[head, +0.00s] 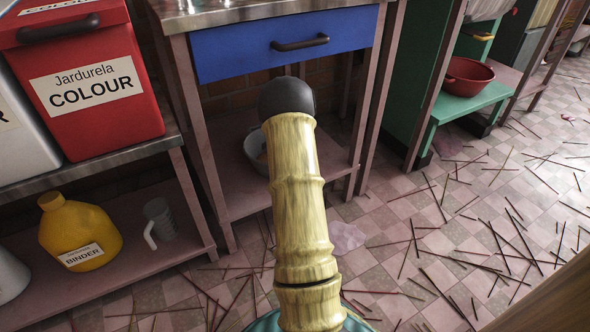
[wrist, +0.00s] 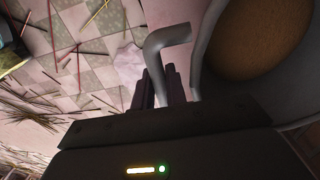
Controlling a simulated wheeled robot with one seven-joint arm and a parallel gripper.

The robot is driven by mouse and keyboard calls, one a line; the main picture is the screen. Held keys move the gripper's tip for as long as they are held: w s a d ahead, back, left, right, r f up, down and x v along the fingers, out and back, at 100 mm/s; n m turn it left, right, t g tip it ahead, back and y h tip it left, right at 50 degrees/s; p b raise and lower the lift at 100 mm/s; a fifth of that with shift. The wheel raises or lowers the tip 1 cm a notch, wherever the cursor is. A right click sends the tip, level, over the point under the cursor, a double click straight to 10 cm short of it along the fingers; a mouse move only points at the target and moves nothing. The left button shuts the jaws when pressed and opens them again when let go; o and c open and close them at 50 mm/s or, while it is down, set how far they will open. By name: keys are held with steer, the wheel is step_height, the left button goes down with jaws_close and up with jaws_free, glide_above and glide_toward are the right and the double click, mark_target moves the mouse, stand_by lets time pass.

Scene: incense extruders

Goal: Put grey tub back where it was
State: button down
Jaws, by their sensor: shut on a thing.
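The grey tub (head: 253,148) shows in the head view under the blue drawer, in the lower shelf space, mostly hidden behind my arm. In the wrist view its grey wall (wrist: 212,30) curves around brown contents (wrist: 262,35), and a bent grey handle (wrist: 166,40) sticks out on its left. My gripper (wrist: 162,88) is shut at this handle, with its dark fingertips beside it. My gripper is hidden behind my arm in the head view. I cannot tell whether the tub rests on the shelf or hangs just above it.
The lower shelf (head: 240,200) stands below a blue drawer (head: 285,45). At left are a red colour bin (head: 90,110), a yellow binder jug (head: 80,235) and a grey jug (head: 158,217). A red bowl (head: 468,78) sits on a green shelf. Incense sticks litter the floor.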

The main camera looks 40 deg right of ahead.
steer(key=shift+f, duration=0.5)
steer(key=c, duration=1.3)
jaws_free()
steer(key=shift+c, duration=0.2)
steer(key=shift+r, duration=0.1)
step_height(320, 180, up, 7)
steer(key=p, duration=0.5)
steer(key=shift+r+p, duration=0.2)
steer(key=shift+p, duration=0.15)
steer(key=shift+w, duration=0.1)
